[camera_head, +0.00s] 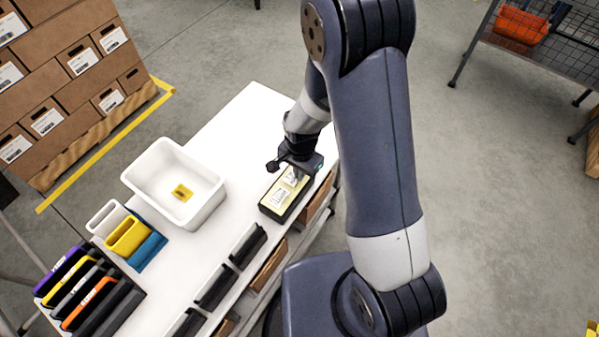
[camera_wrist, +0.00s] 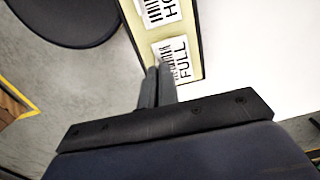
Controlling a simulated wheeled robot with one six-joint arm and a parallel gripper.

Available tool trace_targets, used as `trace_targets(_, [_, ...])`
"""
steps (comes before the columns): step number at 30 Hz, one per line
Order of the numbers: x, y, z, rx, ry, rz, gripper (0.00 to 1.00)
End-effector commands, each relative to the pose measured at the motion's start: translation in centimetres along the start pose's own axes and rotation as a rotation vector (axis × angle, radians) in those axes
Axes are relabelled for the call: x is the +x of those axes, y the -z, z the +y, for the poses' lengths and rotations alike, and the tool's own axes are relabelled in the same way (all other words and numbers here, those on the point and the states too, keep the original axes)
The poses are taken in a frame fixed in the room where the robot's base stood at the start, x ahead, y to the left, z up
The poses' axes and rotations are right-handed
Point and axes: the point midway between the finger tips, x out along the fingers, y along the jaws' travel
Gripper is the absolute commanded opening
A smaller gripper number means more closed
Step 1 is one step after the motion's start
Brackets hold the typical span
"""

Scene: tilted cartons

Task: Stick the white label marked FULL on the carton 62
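The white label marked FULL (camera_wrist: 173,58) lies over a yellow-topped tray in the wrist view, beside another white label (camera_wrist: 158,10) whose visible letters read HO. In the head view, the dark-sided tray (camera_head: 270,210) stands at the right edge of the white table. My gripper (camera_head: 296,178) is low over its far end. In the wrist view, the fingers (camera_wrist: 158,70) are close together, with the tips over an edge of the FULL label. I cannot tell whether they pinch it. Brown cartons (camera_head: 75,65) with white labels are stacked at upper left; no number is readable.
A white bin (camera_head: 150,160) with a yellow-marked item inside stands on the table (camera_head: 225,125). Coloured holders (camera_head: 127,236) and a rack of folders (camera_head: 80,290) are at lower left. Yellow floor tape (camera_head: 105,147) edges the carton stack. A wire cart (camera_head: 560,50) stands upper right.

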Motion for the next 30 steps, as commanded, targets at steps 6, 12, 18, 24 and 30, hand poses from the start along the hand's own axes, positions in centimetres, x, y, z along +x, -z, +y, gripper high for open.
trace_targets(6, [-1.1,0.0,0.0,0.000,0.000,0.000,0.00])
trace_targets(12, [-1.9,0.0,0.0,0.000,0.000,0.000,0.00])
trace_targets(18, [-2.7,0.0,0.0,0.000,0.001,0.001,0.00])
trace_targets(24, [-3.5,0.0,0.0,0.000,0.000,0.000,0.00])
trace_targets(30, [-4.3,0.0,0.0,0.000,0.000,0.000,0.00])
